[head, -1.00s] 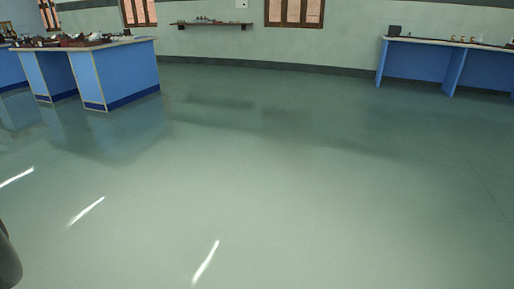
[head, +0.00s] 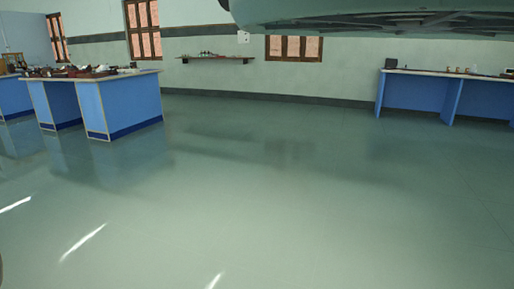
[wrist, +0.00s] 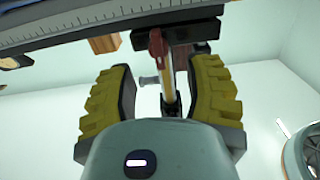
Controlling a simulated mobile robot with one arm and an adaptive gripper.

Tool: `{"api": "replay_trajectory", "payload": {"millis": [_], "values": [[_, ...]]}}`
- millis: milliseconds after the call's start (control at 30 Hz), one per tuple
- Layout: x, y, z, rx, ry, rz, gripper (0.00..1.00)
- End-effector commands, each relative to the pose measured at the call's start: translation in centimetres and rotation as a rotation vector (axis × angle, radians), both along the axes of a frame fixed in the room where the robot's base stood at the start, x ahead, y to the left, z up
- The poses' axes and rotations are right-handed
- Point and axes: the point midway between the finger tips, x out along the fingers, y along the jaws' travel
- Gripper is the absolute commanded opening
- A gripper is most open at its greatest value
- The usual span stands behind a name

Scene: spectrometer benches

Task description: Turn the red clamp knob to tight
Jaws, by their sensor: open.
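In the wrist view, my gripper (wrist: 165,92) is open, with a yellow-padded finger on each side. A dark red part (wrist: 158,43) shows beyond the fingertips, near the top middle, at the upper end of a thin tan rod (wrist: 165,75). It may be the red clamp knob; its shape is partly hidden and I cannot tell its setting. The rod and a small grey peg (wrist: 148,80) show in the gap between the fingers. I cannot tell whether either finger touches anything. The head view does not show the knob or my gripper.
A graduated scale edge (wrist: 100,20) crosses the wrist view's top left, near a brown block (wrist: 104,44) and black bar (wrist: 190,32). A round pale-rimmed thing is cut off at lower right. Blue benches (head: 125,105) (head: 415,95) stand far left and right; the floor (head: 270,200) between is clear.

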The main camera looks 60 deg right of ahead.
Motion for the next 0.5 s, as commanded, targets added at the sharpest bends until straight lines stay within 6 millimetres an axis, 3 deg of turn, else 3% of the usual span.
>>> {"api": "replay_trajectory", "payload": {"millis": [200,500], "values": [[-0.9,2.8,0.0,0.000,-0.003,0.006,0.50],[-1.1,4.3,0.0,-0.001,-0.001,0.002,0.50]]}}
